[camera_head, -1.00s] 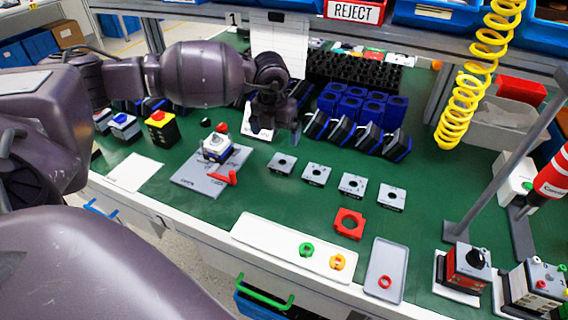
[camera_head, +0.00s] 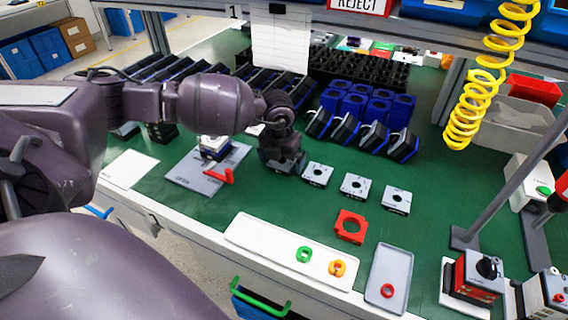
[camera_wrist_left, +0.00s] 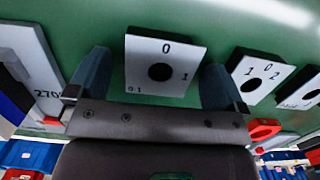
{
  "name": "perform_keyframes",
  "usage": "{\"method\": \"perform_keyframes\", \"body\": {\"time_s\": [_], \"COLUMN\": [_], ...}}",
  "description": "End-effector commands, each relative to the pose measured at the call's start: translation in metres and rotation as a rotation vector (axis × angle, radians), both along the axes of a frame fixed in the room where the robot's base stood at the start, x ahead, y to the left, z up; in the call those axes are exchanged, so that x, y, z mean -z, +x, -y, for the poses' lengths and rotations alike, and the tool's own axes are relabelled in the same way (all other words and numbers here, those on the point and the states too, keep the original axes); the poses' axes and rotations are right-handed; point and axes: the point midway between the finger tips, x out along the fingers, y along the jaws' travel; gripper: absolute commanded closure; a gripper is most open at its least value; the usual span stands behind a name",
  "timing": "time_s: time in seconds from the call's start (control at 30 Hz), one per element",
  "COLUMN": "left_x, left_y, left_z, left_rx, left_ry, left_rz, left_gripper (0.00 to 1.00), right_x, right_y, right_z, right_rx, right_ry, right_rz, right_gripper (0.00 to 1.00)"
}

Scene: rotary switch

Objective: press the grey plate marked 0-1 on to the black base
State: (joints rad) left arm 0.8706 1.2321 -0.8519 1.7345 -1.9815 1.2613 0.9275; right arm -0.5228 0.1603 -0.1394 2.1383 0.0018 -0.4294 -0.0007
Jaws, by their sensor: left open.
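The grey plate marked 0-1 (camera_wrist_left: 140,78) lies on the green bench top between the spread fingers of my left gripper (camera_wrist_left: 157,62) in the left wrist view. My left gripper (camera_head: 283,158) is open, low over the bench, and hides that plate in the head view. I cannot tell whether a finger touches the plate. A small block with a white upper part and a blue and dark lower part (camera_head: 213,150) stands on a grey fixture with a red lever, left of the gripper. It may be the black base; my arm partly covers it. My right gripper is not in view.
Similar grey plates (camera_head: 354,184) lie in a row to the right. A red square frame (camera_head: 350,227), a white tray (camera_head: 262,242) and a grey tray (camera_head: 389,262) lie nearer the front. Dark and blue housings (camera_head: 372,134) stand behind. A grey post (camera_head: 497,190) rises at the right.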

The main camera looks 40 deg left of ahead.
Motion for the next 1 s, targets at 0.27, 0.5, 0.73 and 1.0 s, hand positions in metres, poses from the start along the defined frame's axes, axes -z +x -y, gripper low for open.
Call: {"method": "perform_keyframes", "body": {"time_s": [0.27, 0.5, 0.73, 1.0], "left_x": [-0.002, -0.002, -0.002, -0.03], "left_y": [0.001, 0.0, 0.0, 0.001], "left_z": [0.0, 0.0, 0.0, 0.0], "left_rx": [0.0, 0.0, 0.0, 0.001], "left_ry": [0.0, 0.0, 0.0, -0.001], "left_rz": [0.003, 0.003, 0.003, 0.009], "left_gripper": [0.16, 0.53, 0.56, 0.56], "right_x": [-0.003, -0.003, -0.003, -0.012], "right_y": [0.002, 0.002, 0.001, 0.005], "right_z": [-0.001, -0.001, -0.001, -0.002], "right_rx": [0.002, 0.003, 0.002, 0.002], "right_ry": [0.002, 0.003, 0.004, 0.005], "right_rz": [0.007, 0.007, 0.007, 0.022], "right_gripper": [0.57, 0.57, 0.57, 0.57]}}
